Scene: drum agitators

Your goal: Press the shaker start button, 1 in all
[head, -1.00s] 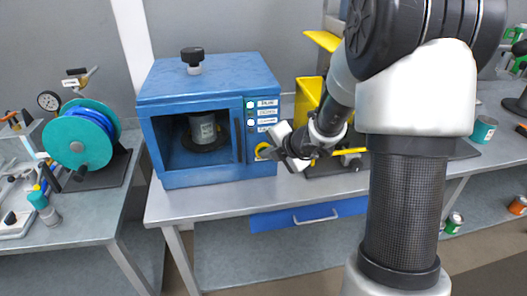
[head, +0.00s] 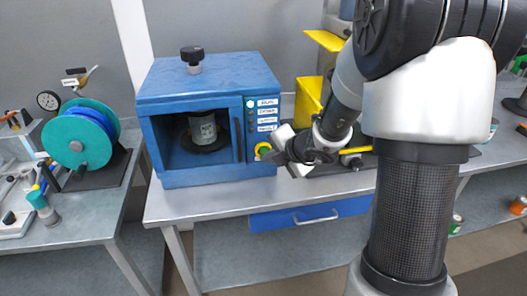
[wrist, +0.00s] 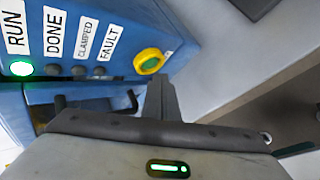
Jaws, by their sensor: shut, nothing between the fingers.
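The shaker is a blue box (head: 205,80) with an open front chamber on the bench. The start button (head: 263,151) is a yellow ring with a green centre, low on its right front; it also shows in the wrist view (wrist: 151,61). The RUN lamp (wrist: 21,68) glows green; DONE, CLAMPED and FAULT look unlit. A can (head: 202,130) stands in the chamber beneath the black knob (head: 192,54). My gripper (head: 281,149) is shut and empty, just right of the button. In the wrist view the fingertips (wrist: 160,82) sit beside the button with a small gap.
A yellow device (head: 309,98) stands right of the shaker, behind my gripper. A teal reel (head: 79,143) with blue hose stands on the left bench. A blue drawer (head: 308,215) is under the bench. The grey bench front (head: 215,203) is clear.

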